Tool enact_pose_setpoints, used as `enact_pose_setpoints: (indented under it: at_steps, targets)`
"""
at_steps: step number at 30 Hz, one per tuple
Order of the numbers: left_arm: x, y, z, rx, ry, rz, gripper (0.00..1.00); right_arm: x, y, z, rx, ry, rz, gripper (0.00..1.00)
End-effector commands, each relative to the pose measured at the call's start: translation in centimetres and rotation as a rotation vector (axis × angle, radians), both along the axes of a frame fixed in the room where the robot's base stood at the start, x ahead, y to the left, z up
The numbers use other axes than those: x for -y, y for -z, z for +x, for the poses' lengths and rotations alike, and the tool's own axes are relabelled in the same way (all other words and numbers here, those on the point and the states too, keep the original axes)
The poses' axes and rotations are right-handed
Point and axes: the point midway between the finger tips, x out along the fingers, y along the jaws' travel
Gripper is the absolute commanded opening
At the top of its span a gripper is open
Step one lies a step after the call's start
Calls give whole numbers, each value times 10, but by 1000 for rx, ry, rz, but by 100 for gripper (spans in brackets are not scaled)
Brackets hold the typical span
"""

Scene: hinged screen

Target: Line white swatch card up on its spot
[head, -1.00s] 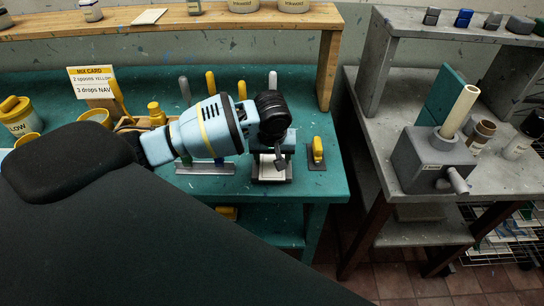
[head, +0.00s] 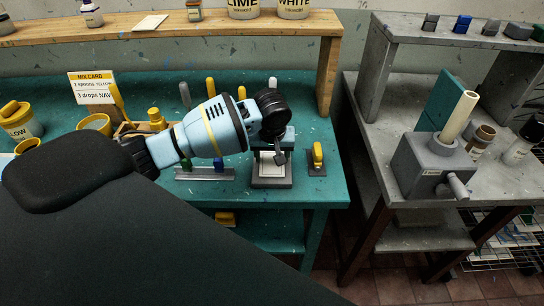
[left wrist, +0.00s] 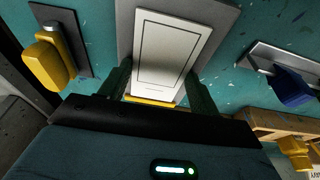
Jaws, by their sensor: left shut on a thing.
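The white swatch card (left wrist: 160,95) lies flat at the near end of a white pad with a thin dark rectangle outline (left wrist: 172,45), on a grey base. Where the card ends and the pad begins is hard to tell. My left gripper (left wrist: 160,85) is shut on the card, with one dark finger at each side. A yellow strip shows between the fingers. In the head view my left gripper (head: 279,157) is over the grey base (head: 271,183), and hides part of the white surface (head: 268,168). My right gripper is not in view.
A yellow-handled tool (head: 317,155) stands close to the right of the base. A grey rail with a blue handle (head: 218,165) is at its left. A wooden shelf (head: 200,29) runs behind. A grey bench (head: 405,195) with a crank box stands across a gap at right.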

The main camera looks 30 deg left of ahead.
Motion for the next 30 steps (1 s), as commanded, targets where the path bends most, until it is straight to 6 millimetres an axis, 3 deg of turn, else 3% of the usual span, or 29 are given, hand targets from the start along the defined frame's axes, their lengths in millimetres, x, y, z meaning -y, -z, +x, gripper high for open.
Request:
enact_pose_setpoints:
  at_steps: [11,12,18,23,25,30]
  targets:
    - [-1,-1,2,3,-1,1,46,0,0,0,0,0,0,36]
    - [-1,-1,2,3,-1,1,65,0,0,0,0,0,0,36]
    - [-1,-1,2,3,-1,1,88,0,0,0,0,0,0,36]
    - [-1,0,1,2,0,1,88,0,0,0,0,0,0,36]
    - [-1,0,1,2,0,1,80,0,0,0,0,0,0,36]
    - [-1,0,1,1,0,1,80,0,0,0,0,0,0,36]
